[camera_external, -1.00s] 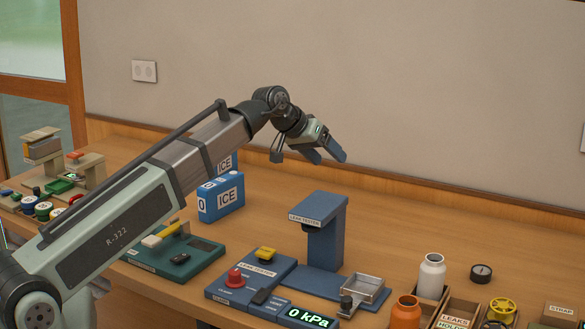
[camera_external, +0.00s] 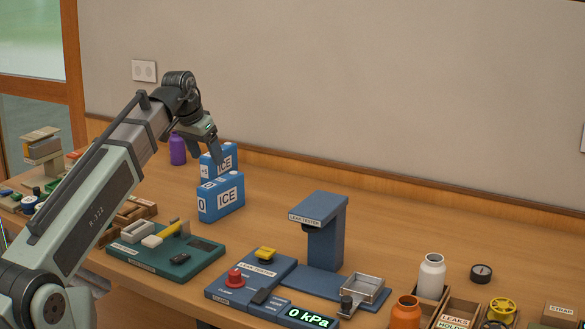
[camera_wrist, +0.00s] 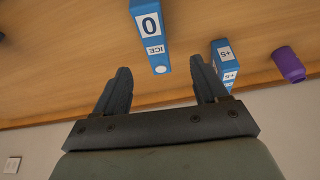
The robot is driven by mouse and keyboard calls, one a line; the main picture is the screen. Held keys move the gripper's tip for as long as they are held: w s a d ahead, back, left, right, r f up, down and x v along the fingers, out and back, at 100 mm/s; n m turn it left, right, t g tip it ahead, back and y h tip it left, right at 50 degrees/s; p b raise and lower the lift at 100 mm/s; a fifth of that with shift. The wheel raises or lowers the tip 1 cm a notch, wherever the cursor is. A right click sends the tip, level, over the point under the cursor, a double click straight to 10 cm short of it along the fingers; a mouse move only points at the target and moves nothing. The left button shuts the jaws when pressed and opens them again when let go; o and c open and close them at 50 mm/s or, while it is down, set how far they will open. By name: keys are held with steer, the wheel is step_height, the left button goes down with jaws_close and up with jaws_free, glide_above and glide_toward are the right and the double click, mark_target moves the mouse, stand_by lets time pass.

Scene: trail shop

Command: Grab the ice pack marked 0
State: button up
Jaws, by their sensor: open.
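The blue ice pack marked 0 (camera_external: 221,198) stands upright on the bench, with a white ICE label on its broad face. In the wrist view the ice pack marked 0 (camera_wrist: 150,30) is seen from above, ahead of the gap between the fingers. A second blue ice pack marked +5 (camera_external: 219,161) stands just behind it; it also shows to the right in the wrist view (camera_wrist: 223,62). My gripper (camera_external: 204,155) is open and empty, above and near the packs. In the wrist view its two fingers (camera_wrist: 161,88) are spread apart, with nothing between them.
A purple bottle (camera_external: 177,149) stands left of the packs. A green board with a yellow-handled tool (camera_external: 168,255) lies in front. The blue leak tester (camera_external: 325,235) stands to the right. Bench behind the tester is clear, up to the wall.

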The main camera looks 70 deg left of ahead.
mark_target(220, 180)
steer(key=x, duration=0.6)
steer(key=shift+w+a+f, duration=0.1)
steer(key=shift+w+f, duration=0.15)
steer(key=shift+f, duration=0.05)
steer(key=shift+w+d+x, duration=0.1)
steer(key=shift+w+x, duration=0.05)
steer(key=shift+x, duration=0.9)
steer(key=shift+w+d+x, duration=0.1)
steer(key=shift+w+x, duration=0.05)
steer(key=shift+x, duration=0.85)
steer(key=shift+w+a+f, duration=0.15)
steer(key=shift+w+f, duration=0.05)
steer(key=shift+f, duration=0.25)
steer(key=shift+f, duration=0.25)
jaws_close()
steer(key=shift+r, duration=0.15)
